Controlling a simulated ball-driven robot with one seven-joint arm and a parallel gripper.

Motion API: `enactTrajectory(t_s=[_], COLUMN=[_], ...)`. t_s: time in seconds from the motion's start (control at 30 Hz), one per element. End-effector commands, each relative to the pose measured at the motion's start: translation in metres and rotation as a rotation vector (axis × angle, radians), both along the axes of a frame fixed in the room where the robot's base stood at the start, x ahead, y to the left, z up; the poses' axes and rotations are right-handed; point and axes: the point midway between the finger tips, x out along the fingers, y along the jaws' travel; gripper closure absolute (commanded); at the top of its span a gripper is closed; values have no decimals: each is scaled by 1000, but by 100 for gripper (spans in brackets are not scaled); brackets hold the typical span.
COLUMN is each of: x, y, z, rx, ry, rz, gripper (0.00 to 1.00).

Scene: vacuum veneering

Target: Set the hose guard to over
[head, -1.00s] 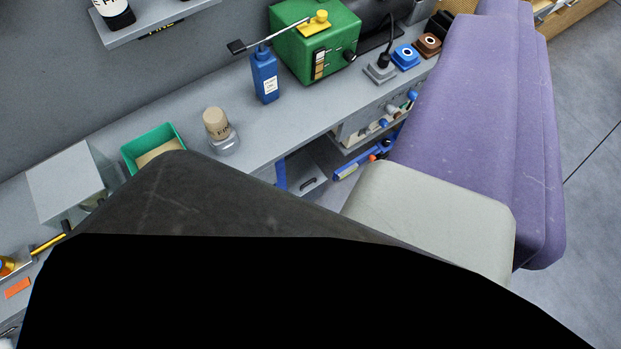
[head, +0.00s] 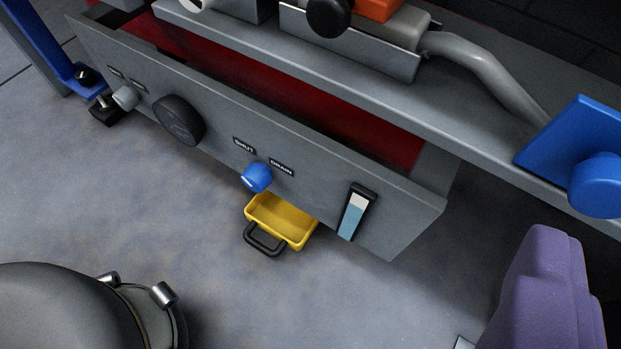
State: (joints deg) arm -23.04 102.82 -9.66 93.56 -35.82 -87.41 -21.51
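A blue plate (head: 560,140) with a round blue knob (head: 598,185) stands at the right edge, at the end of a grey hose (head: 485,72). It may be the hose guard, but I see no label on it. The hose runs down to the right from a grey fitting and ends close to the plate. I cannot tell whether the plate lies over the hose end or beside it. The plate is partly cut off by the picture's edge. My gripper is not in view.
A grey front panel (head: 330,190) carries a black knob (head: 180,120), a blue SHUT/DRAIN knob (head: 257,177) and a level gauge (head: 356,212). A yellow tray (head: 283,220) sits below. A grey rail (head: 330,95) crosses above.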

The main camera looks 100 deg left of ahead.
Motion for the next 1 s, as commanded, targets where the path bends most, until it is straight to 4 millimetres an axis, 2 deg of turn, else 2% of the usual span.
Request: enactTrajectory(t_s=[0.07, 0.4, 0.77, 0.87, 1.0], x=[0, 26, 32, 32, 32], y=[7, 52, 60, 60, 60], z=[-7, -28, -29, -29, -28], rx=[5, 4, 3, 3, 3], ry=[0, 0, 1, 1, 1], rz=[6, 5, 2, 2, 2], gripper=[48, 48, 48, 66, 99])
